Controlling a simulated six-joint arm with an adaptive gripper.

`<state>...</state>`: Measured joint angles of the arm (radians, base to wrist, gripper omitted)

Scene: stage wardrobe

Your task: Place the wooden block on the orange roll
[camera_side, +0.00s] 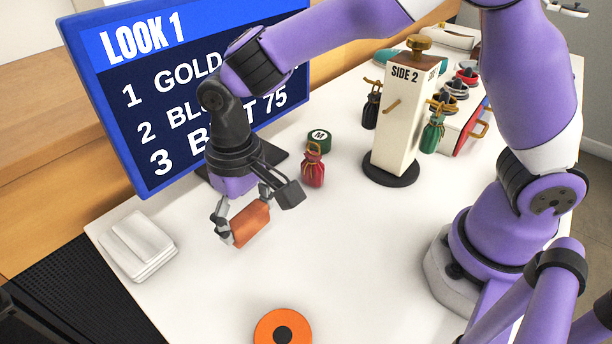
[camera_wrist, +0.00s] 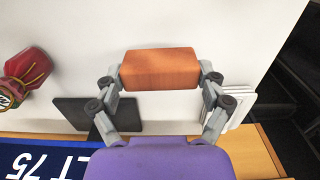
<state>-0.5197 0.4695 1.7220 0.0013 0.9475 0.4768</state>
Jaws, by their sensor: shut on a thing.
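The wooden block (camera_side: 250,223) is reddish-brown and held between the fingers of my gripper (camera_side: 242,216). In the wrist view the block (camera_wrist: 160,69) spans the gap between both fingertips (camera_wrist: 160,76). In the side view it is tilted and appears above the white table; the exact height is hard to tell. The orange roll (camera_side: 284,327) lies flat at the front edge of the side view, with a dark centre and its lower part cut off. It is apart from my gripper, below and right of it in the picture. The roll does not show in the wrist view.
A white stack (camera_side: 138,245) lies at the table's left. A red pouch (camera_side: 313,165) and green round tin (camera_side: 319,141) stand behind the block. A cream post (camera_side: 396,120) with hanging pouches stands further right. A blue sign (camera_side: 170,100) stands behind. The table between block and roll is clear.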

